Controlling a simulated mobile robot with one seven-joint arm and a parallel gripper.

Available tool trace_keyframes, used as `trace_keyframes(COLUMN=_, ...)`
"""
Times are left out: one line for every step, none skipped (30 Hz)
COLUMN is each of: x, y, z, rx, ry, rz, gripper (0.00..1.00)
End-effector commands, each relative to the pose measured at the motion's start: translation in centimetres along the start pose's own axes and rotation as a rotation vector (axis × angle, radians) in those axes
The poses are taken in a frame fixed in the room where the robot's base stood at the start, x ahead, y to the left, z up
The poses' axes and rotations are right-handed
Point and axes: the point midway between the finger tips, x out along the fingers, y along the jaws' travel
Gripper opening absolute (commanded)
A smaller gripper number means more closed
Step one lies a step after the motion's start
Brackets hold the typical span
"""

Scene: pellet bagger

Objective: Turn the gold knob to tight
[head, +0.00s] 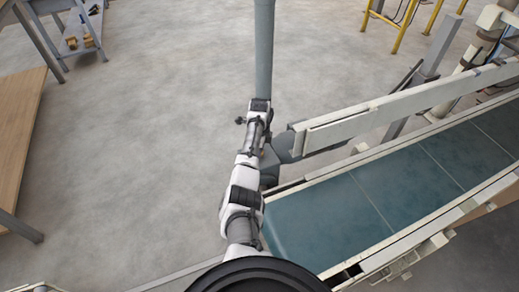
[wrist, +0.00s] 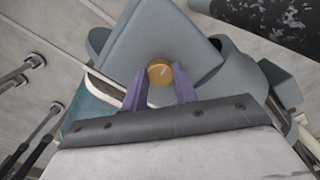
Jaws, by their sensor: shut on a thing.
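The gold knob (wrist: 159,72) shows in the wrist view, round with a pale line on its face, mounted on a grey housing (wrist: 150,35). My gripper (wrist: 159,82) is shut on the knob, with one purple finger at its left and one at its right. The pale line points up and to the right. No tight marking can be made out. In the head view my arm reaches out over the left end of the conveyor, and neither the knob nor the fingertips can be made out there.
A conveyor with a blue-green belt (head: 410,180) and raised cream side rails (head: 400,110) lies right of my arm. A grey vertical post (head: 264,50) rises beyond my arm. A wooden-topped bench (head: 20,130) stands at the left. The concrete floor between is clear.

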Motion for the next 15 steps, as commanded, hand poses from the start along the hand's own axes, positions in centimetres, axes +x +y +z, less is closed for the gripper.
trace_keyframes(x=-0.11, y=-0.09, z=-0.02, rx=0.035, ry=0.001, rz=-0.003, gripper=0.06)
trace_keyframes(x=-0.11, y=-0.09, z=-0.02, rx=0.058, ry=0.001, rz=-0.003, gripper=0.06)
trace_keyframes(x=-0.11, y=-0.09, z=-0.04, rx=0.085, ry=0.001, rz=-0.003, gripper=0.06)
trace_keyframes(x=-0.11, y=-0.09, z=-0.05, rx=0.103, ry=0.001, rz=-0.002, gripper=0.06)
trace_keyframes(x=-0.11, y=-0.09, z=-0.06, rx=0.121, ry=0.001, rz=-0.002, gripper=0.06)
trace_keyframes(x=-0.11, y=-0.09, z=-0.07, rx=0.143, ry=0.001, rz=-0.002, gripper=0.06)
trace_keyframes(x=-0.11, y=-0.09, z=-0.07, rx=0.158, ry=0.001, rz=-0.002, gripper=0.06)
trace_keyframes(x=-0.11, y=-0.09, z=-0.08, rx=0.173, ry=0.001, rz=-0.002, gripper=0.06)
trace_keyframes(x=-0.11, y=-0.1, z=-0.09, rx=0.19, ry=0.001, rz=-0.002, gripper=0.06)
trace_keyframes(x=-0.12, y=-0.1, z=-0.09, rx=0.201, ry=0.002, rz=-0.002, gripper=0.06)
trace_keyframes(x=-0.12, y=-0.1, z=-0.09, rx=0.212, ry=0.002, rz=-0.002, gripper=0.06)
trace_keyframes(x=-0.12, y=-0.1, z=-0.1, rx=0.224, ry=0.002, rz=-0.002, gripper=0.06)
trace_keyframes(x=-0.12, y=-0.1, z=-0.1, rx=0.232, ry=0.002, rz=-0.002, gripper=0.06)
trace_keyframes(x=-0.12, y=-0.1, z=-0.1, rx=0.24, ry=0.002, rz=-0.002, gripper=0.06)
trace_keyframes(x=-0.12, y=-0.1, z=-0.1, rx=0.247, ry=0.002, rz=-0.002, gripper=0.06)
